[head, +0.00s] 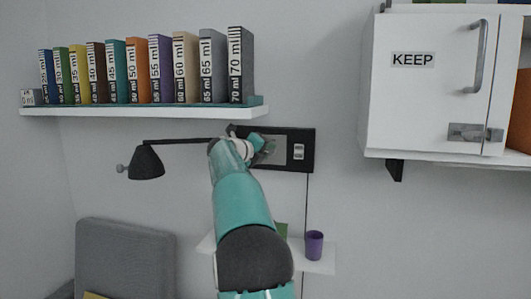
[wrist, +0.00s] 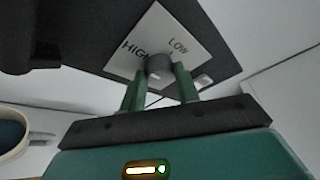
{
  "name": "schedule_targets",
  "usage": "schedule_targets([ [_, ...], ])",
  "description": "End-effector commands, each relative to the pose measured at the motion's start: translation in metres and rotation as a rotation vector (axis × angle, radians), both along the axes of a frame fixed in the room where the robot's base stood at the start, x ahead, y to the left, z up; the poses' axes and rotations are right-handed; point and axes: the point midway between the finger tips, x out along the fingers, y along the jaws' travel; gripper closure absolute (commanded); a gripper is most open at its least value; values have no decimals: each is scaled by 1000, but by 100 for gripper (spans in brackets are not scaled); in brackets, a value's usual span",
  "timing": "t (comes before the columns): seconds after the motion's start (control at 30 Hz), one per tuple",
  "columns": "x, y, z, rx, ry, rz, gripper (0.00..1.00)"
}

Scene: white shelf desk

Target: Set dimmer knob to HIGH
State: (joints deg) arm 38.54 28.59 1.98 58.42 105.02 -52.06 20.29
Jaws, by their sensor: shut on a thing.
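The dimmer knob (wrist: 160,67) is a grey round knob on a light plate (wrist: 150,40) marked HIGH and LOW in the wrist view. My gripper (wrist: 160,82) is shut on it, one green finger on each side. I cannot make out a pointer mark on the knob. In the head view the dark wall panel (head: 305,134) carries the plate and a small white switch (head: 298,152). There my gripper (head: 262,148) is at the panel's left part, and it and my arm hide the knob.
A black lamp (head: 146,162) on a wall arm is left of the panel. A shelf (head: 140,111) of numbered books is above. A small ledge (head: 322,266) with a purple cup (head: 314,245) is below. A white cabinet (head: 415,100) marked KEEP hangs at right.

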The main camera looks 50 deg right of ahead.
Motion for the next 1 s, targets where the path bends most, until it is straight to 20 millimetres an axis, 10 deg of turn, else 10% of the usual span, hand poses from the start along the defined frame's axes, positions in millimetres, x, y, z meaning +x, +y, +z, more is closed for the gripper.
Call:
schedule_targets([
  [0.43, -1, 0, 0, 5, -12, -2, 91],
  [0.47, -1, 0, 0, 5, -12, -2, 65],
  [0.57, -1, 0, 0, 5, -11, -2, 47],
  [1.0, -1, 12, 4, 4, -10, 0, 47],
])
